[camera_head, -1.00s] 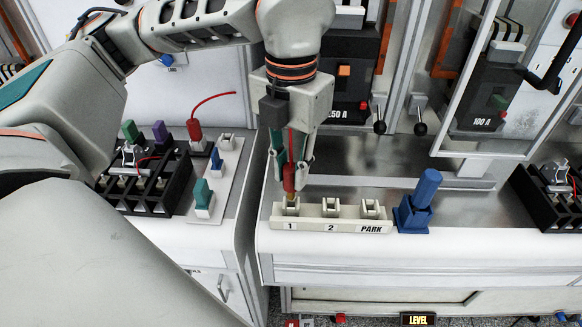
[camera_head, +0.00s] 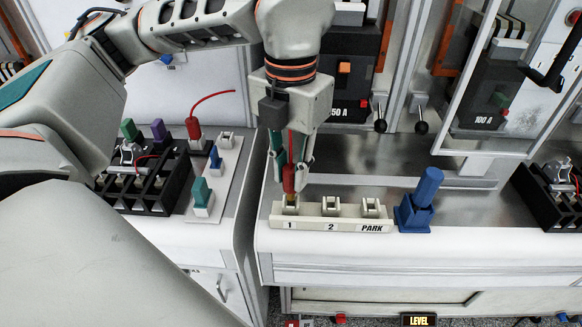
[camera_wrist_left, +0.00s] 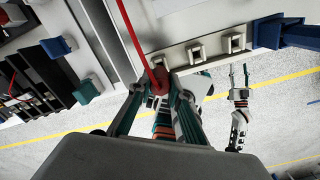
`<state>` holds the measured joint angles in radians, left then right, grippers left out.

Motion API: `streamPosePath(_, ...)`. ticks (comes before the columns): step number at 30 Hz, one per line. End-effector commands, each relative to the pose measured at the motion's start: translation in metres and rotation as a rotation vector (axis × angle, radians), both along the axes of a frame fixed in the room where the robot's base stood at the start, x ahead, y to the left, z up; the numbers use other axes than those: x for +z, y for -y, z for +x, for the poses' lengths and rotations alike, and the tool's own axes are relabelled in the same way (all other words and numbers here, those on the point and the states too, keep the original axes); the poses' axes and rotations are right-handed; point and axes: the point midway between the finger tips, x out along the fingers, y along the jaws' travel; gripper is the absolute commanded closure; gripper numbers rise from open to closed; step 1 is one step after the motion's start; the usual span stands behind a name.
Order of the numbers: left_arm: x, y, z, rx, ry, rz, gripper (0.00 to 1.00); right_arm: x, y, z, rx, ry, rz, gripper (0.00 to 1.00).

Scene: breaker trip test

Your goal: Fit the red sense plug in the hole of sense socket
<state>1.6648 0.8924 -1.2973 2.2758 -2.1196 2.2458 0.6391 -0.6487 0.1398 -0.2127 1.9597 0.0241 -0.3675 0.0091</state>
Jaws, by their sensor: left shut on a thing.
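My left gripper (camera_head: 290,172) points down and is shut on the red sense plug (camera_head: 289,181), which stands upright with a red lead rising from it. The plug's brass-coloured lower end is at the top of the socket marked 1 (camera_head: 290,208) on a pale strip (camera_head: 310,222). I cannot tell how far it is inside the hole. In the left wrist view the red plug (camera_wrist_left: 160,84) sits between the fingers, which hide most of that socket. The socket marked 2 (camera_head: 330,208) and the PARK socket (camera_head: 371,209) are empty. My right gripper (camera_wrist_left: 239,75) shows small, its fingers apart and empty.
On the left bench are a black terminal block (camera_head: 150,185), another red plug (camera_head: 194,131) and a panel of teal and blue plugs (camera_head: 203,196). Bare metal bench lies behind the strip.

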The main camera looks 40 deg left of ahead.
Motion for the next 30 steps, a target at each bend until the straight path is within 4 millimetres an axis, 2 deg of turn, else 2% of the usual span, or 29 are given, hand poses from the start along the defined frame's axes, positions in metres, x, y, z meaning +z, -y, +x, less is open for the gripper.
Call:
streamPosePath(18,-0.015,0.000,0.000,-0.001,0.000,0.000,1.00,-0.013,0.000,-0.003,0.000,-0.007,0.001,0.60)
streamPosePath(30,-0.005,0.000,0.000,0.000,0.001,0.000,1.00,-0.005,0.000,-0.001,-0.001,-0.001,0.000,0.60)
